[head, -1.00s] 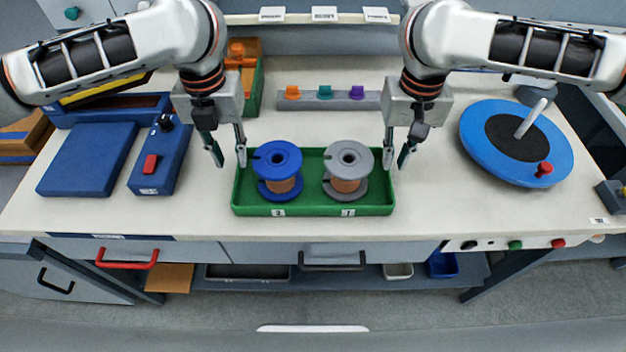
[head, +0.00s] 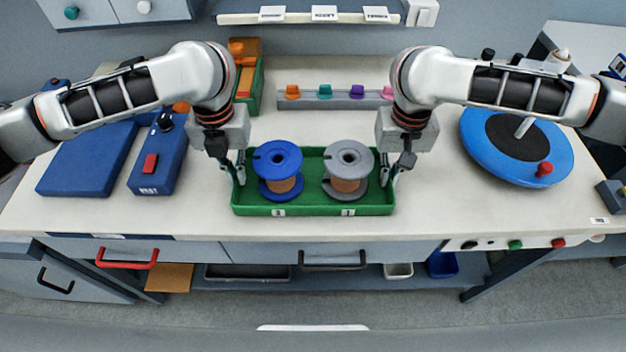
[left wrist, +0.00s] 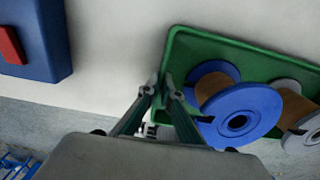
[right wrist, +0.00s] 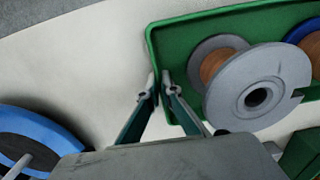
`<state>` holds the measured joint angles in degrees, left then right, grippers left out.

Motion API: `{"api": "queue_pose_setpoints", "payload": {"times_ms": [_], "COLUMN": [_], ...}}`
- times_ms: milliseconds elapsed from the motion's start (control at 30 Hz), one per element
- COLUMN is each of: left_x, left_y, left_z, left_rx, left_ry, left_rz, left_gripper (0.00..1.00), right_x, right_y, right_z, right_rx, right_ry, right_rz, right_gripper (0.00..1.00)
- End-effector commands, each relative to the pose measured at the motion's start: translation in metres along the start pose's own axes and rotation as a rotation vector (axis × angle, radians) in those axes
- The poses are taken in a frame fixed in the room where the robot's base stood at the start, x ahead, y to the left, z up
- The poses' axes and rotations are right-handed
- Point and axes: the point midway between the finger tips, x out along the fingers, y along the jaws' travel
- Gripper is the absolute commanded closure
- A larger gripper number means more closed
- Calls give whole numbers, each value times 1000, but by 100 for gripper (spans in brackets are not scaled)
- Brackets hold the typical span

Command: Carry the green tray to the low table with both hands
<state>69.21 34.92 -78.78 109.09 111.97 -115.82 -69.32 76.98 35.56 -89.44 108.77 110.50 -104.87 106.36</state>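The green tray (head: 262,211) rests level on the white workbench, near its front edge. It holds a blue spool (head: 277,158) on the left and a grey spool (head: 348,160) on the right, each with copper-coloured winding. My left gripper (head: 238,178) has its fingers close together on the tray's left wall, also seen in the left wrist view (left wrist: 161,82). My right gripper (head: 390,176) is shut on the right wall, with one finger on each side of it in the right wrist view (right wrist: 159,80). No low table can be made out.
A blue box with a red switch (head: 158,160) and a blue slab (head: 87,158) lie left of the tray. A blue turntable (head: 480,160) is at right. A rack of coloured pegs (head: 340,103) and a green bin (head: 257,85) stand behind. The bench front strip is clear.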

Motion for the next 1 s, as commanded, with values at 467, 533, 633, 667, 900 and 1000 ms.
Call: {"api": "queue_pose_setpoints", "payload": {"times_ms": [467, 533, 633, 667, 900, 1000], "left_x": [-5, -8, -13, -15, -33, -40], "left_y": [0, 0, 0, 0, 0, 1], "left_z": [1, 1, 2, 2, 2, 2], "left_rx": [0, 0, 0, 0, 0, 0], "left_ry": [-4, -5, -6, -7, -9, -8], "left_rz": [0, 0, 0, 0, 0, 0], "left_gripper": [100, 100, 100, 100, 100, 100], "right_x": [-5, -8, -13, -15, -33, -41], "right_y": [0, 0, 0, 0, 1, 1], "right_z": [-1, -2, -2, -2, -2, -2], "right_rx": [1, 1, 1, 1, 1, 1], "right_ry": [4, 5, 7, 7, 9, 9], "right_rz": [0, 0, 0, 0, 0, 1], "right_gripper": [100, 100, 100, 100, 100, 100]}}
